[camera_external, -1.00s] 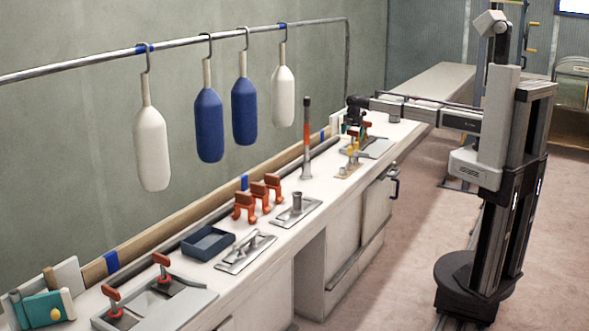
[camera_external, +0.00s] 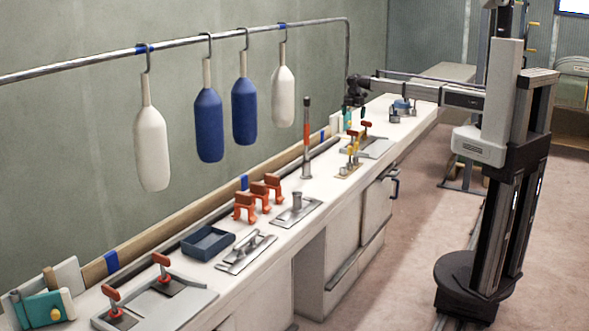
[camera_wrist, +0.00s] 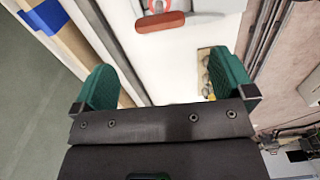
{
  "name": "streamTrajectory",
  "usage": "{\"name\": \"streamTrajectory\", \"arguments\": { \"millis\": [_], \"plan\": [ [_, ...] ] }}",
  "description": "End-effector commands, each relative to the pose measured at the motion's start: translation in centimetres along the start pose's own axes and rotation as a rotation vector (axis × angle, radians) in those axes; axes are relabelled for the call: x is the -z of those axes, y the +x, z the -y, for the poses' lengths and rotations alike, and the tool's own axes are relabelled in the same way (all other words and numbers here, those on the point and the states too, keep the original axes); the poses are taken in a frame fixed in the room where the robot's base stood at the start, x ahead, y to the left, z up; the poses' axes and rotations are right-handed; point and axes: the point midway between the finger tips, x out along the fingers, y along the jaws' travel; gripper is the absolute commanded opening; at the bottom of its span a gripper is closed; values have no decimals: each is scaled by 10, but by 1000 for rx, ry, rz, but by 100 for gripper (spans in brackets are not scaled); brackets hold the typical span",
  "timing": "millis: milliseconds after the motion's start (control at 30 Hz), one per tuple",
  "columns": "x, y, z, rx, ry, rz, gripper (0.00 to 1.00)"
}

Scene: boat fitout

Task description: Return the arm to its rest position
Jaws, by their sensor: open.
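My gripper (camera_external: 351,112) is above the far part of the white counter (camera_external: 333,168), near the wall side. The wrist view shows its two green fingers spread apart with nothing between them (camera_wrist: 163,82). White counter surface shows below the gap. My arm stretches level from the column at the right out over the counter.
A plate with red handles (camera_external: 366,146) and a small plate with yellow-topped pegs (camera_external: 351,164) lie below the gripper. An upright red-and-grey lever (camera_external: 306,140) stands nearby. White and blue fenders (camera_external: 244,112) hang from a rail (camera_external: 185,42) along the wall.

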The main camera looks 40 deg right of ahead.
Motion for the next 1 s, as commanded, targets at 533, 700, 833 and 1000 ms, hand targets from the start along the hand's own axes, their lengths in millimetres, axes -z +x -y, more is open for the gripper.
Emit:
{"name": "streamTrajectory", "arguments": {
  "millis": [533,700,833,1000],
  "plan": [
    [-71,0,299,-2,1810,-1,100],
    [-95,1,350,-2,1917,-1,100],
    [-102,1,348,-2,1929,-1,100],
    [-102,1,347,-2,1926,-1,100]
  ]
}}
